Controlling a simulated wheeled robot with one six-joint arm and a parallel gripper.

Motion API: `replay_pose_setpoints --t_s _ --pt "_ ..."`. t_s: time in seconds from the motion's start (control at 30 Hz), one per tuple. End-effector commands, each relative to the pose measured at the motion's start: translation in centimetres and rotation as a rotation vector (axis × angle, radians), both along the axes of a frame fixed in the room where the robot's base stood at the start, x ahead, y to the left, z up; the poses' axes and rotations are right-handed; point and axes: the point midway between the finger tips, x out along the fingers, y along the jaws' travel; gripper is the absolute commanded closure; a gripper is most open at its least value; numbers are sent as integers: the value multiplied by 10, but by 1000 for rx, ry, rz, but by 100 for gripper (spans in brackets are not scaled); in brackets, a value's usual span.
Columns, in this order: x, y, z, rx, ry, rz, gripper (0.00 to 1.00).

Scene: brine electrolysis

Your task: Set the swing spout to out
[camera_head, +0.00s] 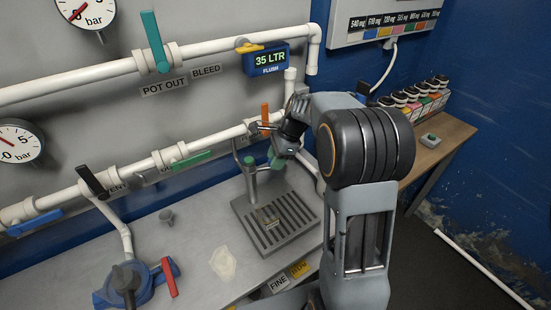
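A grey-green upright pipe with a green knob (249,161) stands at the back left of a slatted drain tray (240,204); it looks like the swing spout. Its upper part runs behind my gripper, and a green part (275,158) shows just below the gripper. Which way the spout points is hard to tell. My gripper (262,127) is above the tray, close to an orange valve handle (265,114) on the lower white pipe. Its fingers are small and partly merged with the pipe, so I cannot tell whether they are open or touch anything.
Lower pipe carries green (191,160), black (91,181) and blue (35,223) handles. A blue pump with a red lever (169,277) sits front left. A small item (267,217) lies on the tray. A side table (440,140) with bottles stands right.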

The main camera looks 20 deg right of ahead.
Motion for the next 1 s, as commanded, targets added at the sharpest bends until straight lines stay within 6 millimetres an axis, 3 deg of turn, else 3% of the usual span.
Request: replay_pose_setpoints --t_s 0.3,0.7,1.0 --pt "0 1 -2 0 0 0 62" --pt "0 1 -1 0 -1 0 99" --pt "0 1 -1 0 -1 0 100"
